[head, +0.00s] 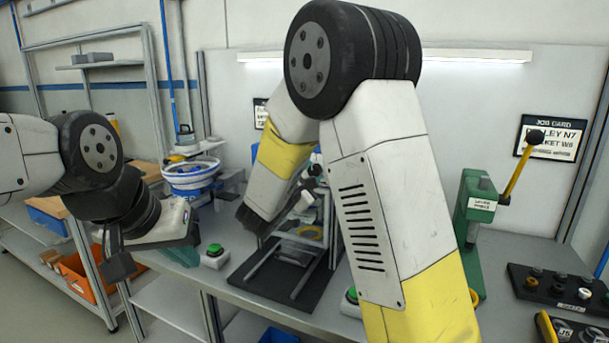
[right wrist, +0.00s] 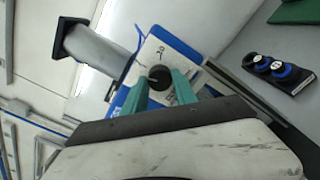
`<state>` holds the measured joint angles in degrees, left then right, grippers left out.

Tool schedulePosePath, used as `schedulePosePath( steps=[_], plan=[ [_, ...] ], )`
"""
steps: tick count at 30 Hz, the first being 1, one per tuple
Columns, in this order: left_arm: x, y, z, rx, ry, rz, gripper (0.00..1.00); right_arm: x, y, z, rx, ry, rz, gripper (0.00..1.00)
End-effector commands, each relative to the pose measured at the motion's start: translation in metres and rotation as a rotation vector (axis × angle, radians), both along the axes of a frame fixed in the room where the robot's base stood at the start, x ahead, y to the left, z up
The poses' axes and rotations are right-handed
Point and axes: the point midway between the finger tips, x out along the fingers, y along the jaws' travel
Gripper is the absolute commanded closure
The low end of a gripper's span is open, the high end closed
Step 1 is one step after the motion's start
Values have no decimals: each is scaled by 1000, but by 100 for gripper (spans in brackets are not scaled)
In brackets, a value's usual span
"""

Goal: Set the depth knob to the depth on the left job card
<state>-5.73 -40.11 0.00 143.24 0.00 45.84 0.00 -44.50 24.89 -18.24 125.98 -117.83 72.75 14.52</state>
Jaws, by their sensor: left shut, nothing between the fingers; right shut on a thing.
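The black round depth knob (right wrist: 160,77) sits on a white panel with blue edges (right wrist: 185,46) in the right wrist view. My right gripper (right wrist: 155,88) has its teal fingers on either side of the knob and is shut on it. A pale line shows on the knob, but I cannot read its setting. In the head view my own right arm hides the right fingers and the knob. The left job card (head: 260,113) is on the back wall, partly covered by my right arm and unreadable. My left gripper (head: 118,266) is shut and empty at the bench's left front.
Another job card (head: 548,138) hangs at the right. A green press (head: 472,215) with a yellow lever stands on the right of the bench.

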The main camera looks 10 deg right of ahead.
Motion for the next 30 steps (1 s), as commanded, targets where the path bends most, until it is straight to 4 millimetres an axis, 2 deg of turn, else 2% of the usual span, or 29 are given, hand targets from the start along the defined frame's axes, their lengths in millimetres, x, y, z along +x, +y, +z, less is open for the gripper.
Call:
schedulePosePath(
  steps=[18,30],
  plan=[
    [0,0,0,0,0,0,100,0,0,0,-480,278,-1,100],
    [0,0,0,0,0,0,100,0,0,0,-648,375,0,100]
  ],
)
